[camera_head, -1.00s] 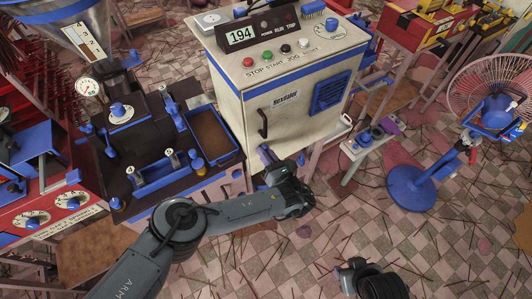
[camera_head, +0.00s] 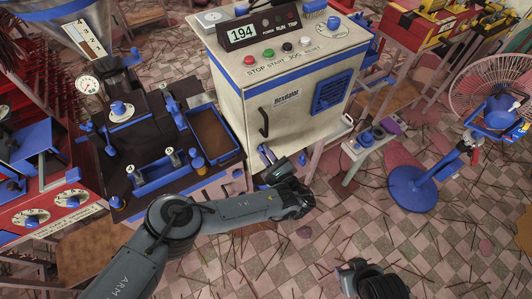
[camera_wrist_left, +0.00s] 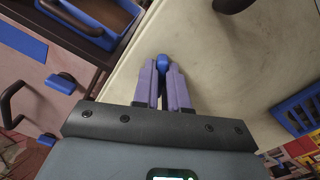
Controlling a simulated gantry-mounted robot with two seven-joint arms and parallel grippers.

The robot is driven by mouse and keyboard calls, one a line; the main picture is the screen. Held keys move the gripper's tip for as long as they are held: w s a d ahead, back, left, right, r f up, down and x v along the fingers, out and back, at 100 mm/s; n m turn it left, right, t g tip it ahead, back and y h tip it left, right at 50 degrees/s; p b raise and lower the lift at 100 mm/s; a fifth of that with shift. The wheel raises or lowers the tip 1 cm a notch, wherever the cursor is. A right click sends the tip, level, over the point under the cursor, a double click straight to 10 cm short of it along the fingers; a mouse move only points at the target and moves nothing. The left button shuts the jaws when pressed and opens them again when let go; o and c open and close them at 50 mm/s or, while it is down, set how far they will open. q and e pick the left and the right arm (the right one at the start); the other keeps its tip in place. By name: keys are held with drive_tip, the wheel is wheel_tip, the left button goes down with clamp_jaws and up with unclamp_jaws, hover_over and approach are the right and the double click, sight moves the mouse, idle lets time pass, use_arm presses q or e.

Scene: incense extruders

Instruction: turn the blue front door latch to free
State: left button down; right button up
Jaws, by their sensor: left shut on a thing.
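The cream cabinet (camera_head: 285,110) stands in the middle of the head view, with a blue band and a black door handle (camera_head: 263,122). My left gripper (camera_head: 267,154) is at the lower part of its front door. In the left wrist view, its two purple fingers (camera_wrist_left: 163,72) are closed on the blue latch (camera_wrist_left: 164,63), against the cream panel. Only the rounded end of the latch shows between the fingertips, so its turn angle is hard to tell. Part of my right arm shows at the bottom of the head view; its fingers cannot be made out.
The dark extruder bench with a blue-rimmed tray (camera_head: 213,138) stands close on the left of the cabinet. A small stand (camera_head: 362,145) and a fan with a blue base (camera_head: 412,187) are on the right. Sticks litter the checkered floor.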

use_arm(q)
drive_tip(key=shift+f+n, duration=0.1)
drive_tip(key=shift+n, duration=1)
drive_tip(key=c, duration=1.2)
unclamp_jaws()
drive_tip(key=shift+o, duration=0.2)
